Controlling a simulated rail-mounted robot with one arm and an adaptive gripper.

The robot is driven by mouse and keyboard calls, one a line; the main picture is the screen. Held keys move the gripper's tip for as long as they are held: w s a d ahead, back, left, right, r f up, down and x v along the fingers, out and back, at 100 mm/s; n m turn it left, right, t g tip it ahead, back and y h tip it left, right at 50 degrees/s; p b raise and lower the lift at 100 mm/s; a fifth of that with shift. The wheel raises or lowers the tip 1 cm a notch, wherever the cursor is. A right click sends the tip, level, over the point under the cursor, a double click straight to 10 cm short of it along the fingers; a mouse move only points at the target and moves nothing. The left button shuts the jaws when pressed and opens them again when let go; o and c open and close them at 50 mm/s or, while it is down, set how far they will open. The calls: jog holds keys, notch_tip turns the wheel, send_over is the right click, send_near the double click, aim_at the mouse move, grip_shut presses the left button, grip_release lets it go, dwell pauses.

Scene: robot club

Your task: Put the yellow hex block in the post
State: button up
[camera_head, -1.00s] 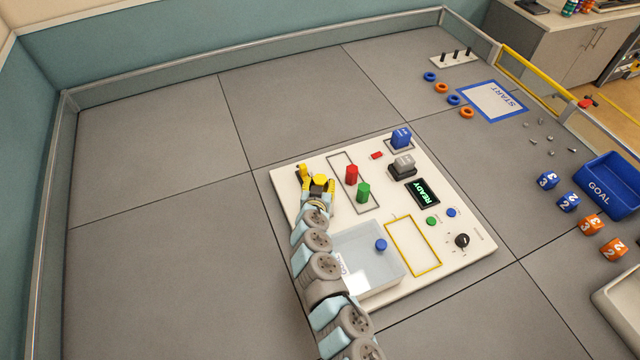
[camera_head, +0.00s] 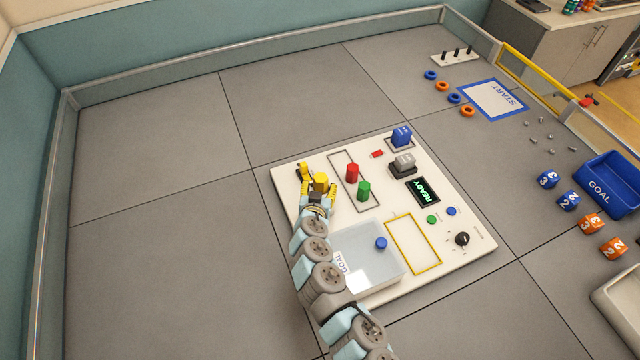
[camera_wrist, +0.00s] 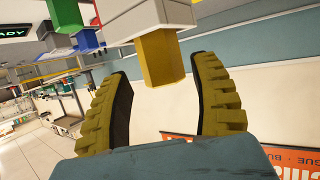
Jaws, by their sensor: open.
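The yellow hex block (camera_head: 320,181) stands upright near the left corner of the white board (camera_head: 480,243). In the wrist view the yellow hex block (camera_wrist: 160,57) shows between and slightly beyond the fingertips, with a gap on both sides. I cannot make out for certain which thing is the post.
A red hex block (camera_head: 352,173) and a green hex block (camera_head: 363,191) stand right of my gripper. A blue block (camera_head: 401,138) stands at the far edge. A clear goal box (camera_head: 365,284) with a blue piece sits close to my arm. Floor left of the board is clear.

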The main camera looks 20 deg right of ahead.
jog(key=v, duration=0.8)
jog(key=shift+s, duration=0.2)
jog(key=shift+a, duration=0.2)
